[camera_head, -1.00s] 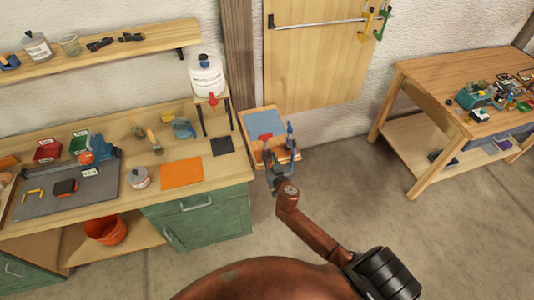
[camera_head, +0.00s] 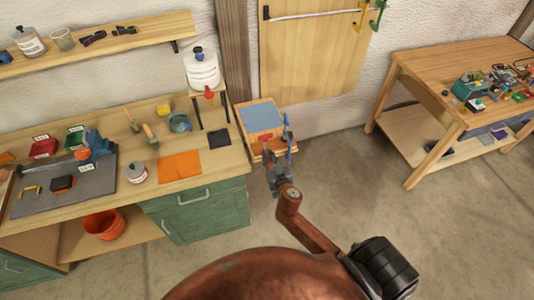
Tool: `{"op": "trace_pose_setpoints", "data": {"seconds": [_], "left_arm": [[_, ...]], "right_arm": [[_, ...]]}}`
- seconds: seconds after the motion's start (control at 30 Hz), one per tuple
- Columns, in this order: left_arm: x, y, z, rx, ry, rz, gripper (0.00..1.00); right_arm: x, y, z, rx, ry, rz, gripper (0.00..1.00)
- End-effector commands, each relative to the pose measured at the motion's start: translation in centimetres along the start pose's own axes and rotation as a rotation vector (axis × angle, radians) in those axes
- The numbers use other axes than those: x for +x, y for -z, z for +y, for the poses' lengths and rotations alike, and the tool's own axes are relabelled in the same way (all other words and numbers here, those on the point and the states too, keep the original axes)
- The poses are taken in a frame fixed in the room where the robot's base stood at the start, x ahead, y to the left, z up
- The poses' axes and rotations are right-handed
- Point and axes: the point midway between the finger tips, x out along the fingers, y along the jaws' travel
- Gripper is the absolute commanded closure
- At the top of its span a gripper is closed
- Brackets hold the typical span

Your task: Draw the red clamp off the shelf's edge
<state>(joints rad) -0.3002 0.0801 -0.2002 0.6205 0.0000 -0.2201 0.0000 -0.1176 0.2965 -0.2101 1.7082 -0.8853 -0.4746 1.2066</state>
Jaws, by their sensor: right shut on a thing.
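The red clamp (camera_head: 266,138) shows as a small red patch at the front edge of the small wooden shelf (camera_head: 245,113), just in front of the blue-grey mat (camera_head: 262,117). My right gripper (camera_head: 277,147) is at that front edge and is shut on the red clamp. Its fingers and wrist hide part of the clamp, so I cannot tell whether the clamp still touches the shelf's edge. My left gripper is not in view.
The workbench (camera_head: 215,180) with an orange cloth (camera_head: 180,166) stands left of the shelf. A white jug (camera_head: 202,70) stands on a small stand behind. A wooden door panel (camera_head: 312,60) is behind. Open floor (camera_head: 350,190) lies to the right, before another table (camera_head: 440,70).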

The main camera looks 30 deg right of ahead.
Motion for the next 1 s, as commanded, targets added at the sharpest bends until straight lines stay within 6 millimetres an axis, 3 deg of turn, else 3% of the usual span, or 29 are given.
{"op": "trace_pose_setpoints", "data": {"seconds": [0.7, 1.0], "left_arm": [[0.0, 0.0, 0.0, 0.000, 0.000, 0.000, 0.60], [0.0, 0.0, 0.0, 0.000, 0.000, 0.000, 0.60]], "right_arm": [[-3.3, -0.5, 0.0, 0.000, 0.000, 0.004, 1.00], [-3.7, -0.5, 0.0, -0.001, 0.000, 0.005, 1.00]]}}
